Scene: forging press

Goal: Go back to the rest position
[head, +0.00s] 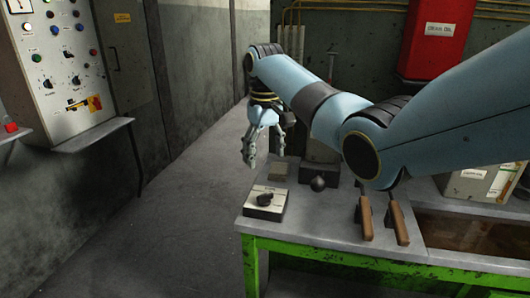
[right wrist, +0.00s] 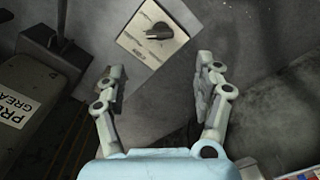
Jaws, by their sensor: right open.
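My right arm (head: 310,105) reaches in from the right in the head view, and its gripper (head: 263,158) hangs pointing down over the far left part of the workbench (head: 322,222). In the right wrist view the gripper (right wrist: 162,85) is open, with its two fingers spread and nothing between them. A pale switch box (head: 265,203) with a black knob sits on the bench's left corner, nearer than the gripper. The switch box also shows beyond the fingertips in the right wrist view (right wrist: 152,36). My left gripper is not in view.
A black ball-topped lever (head: 318,182) and two wooden-handled tools (head: 399,222) are on the bench. A red box (head: 437,38) hangs on the back wall. A control panel (head: 62,62) stands at left. The floor (head: 175,225) between panel and bench is clear.

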